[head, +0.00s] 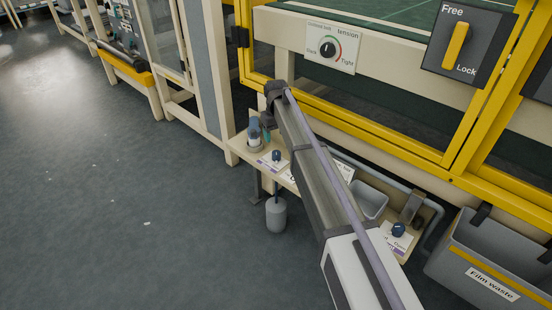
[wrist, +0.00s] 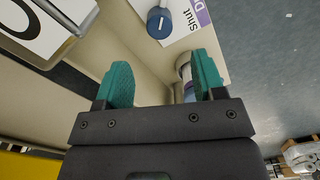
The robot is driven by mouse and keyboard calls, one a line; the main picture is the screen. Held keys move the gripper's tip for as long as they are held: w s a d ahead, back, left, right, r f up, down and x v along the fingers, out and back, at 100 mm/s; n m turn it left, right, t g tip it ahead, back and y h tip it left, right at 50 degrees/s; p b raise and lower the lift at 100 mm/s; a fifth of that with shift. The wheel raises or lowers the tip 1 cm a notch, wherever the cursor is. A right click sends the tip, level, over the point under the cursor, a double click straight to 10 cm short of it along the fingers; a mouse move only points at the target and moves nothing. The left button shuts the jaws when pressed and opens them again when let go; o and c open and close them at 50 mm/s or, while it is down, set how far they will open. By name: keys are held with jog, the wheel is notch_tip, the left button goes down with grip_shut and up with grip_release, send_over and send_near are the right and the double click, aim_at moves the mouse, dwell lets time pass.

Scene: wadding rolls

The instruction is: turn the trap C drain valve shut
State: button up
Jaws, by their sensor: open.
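My gripper (wrist: 164,78) is open, its two teal fingers apart with nothing held. In the head view my gripper (head: 267,132) is above the low beige shelf, partly hidden by my arm. A dark blue valve knob (wrist: 160,22) with a white mark lies beyond the fingertips in the wrist view, on a white card (wrist: 192,25) reading "Shut" beside a purple strip with a cut-off "D". In the head view, one blue knob (head: 277,156) sits near my gripper and another blue knob (head: 398,229) sits farther right. I cannot read which knob is trap C.
A blue-topped cylinder (head: 254,134) stands beside my gripper. A white plate with a large black character (wrist: 28,22) has a grey rod over it. A grey bottle (head: 276,214) is below the shelf. A grey bin (head: 369,200) and the film waste box (head: 490,265) are right.

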aim_at(276, 152)
notch_tip(276, 152, down, 10)
jog(key=b, duration=0.8)
jog(key=shift+r, duration=0.35)
jog(key=shift+c, duration=0.4)
jog(key=c, duration=0.8)
jog(key=shift+c, duration=0.2)
